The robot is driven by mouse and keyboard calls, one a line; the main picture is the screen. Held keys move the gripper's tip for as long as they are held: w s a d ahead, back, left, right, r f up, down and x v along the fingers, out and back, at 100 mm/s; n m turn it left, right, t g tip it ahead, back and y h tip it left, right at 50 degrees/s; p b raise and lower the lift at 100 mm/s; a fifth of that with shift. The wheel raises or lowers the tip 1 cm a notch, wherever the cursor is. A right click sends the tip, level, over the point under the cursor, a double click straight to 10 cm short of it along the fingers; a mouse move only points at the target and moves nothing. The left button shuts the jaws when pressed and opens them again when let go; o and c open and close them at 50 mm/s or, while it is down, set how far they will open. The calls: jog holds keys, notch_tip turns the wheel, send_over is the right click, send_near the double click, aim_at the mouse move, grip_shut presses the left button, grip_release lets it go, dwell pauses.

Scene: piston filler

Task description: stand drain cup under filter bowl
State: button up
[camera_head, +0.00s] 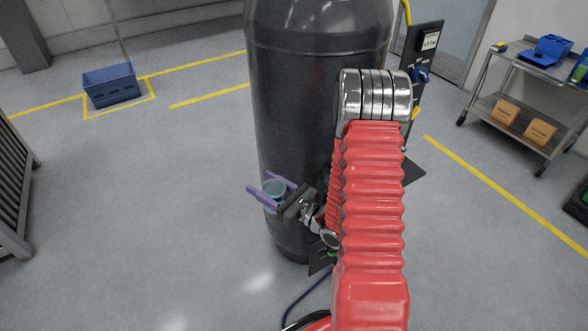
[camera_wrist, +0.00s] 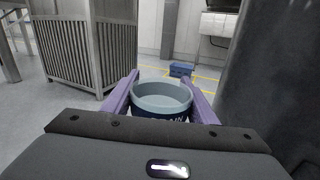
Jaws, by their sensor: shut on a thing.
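The drain cup (camera_wrist: 162,99) is a round grey-blue cup with an open top and a dark label on its near side. My gripper (camera_wrist: 163,90) has purple fingers, one on each side of the cup, and is shut on it. The cup is upright and looks empty inside. In the head view the cup (camera_head: 274,188) shows between the fingers of my gripper (camera_head: 268,189), in front of the lower part of a large dark tank (camera_head: 300,120). I cannot make out the filter bowl in either view.
A blue crate (camera_head: 110,86) stands on the floor at the back left, inside yellow lines. A metal cart (camera_head: 530,75) with boxes is at the right. A slatted metal cabinet (camera_wrist: 85,50) stands at the left. The floor left of the tank is clear.

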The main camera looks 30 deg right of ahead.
jog(key=a+f+n+g+y, duration=0.1)
jog(key=a+f, duration=0.2)
jog(key=a, duration=0.6)
jog(key=shift+s+f+y, duration=0.2)
jog(key=shift+f+y, duration=0.1)
jog(key=shift+f, duration=0.1)
jog(key=shift+s, duration=0.1)
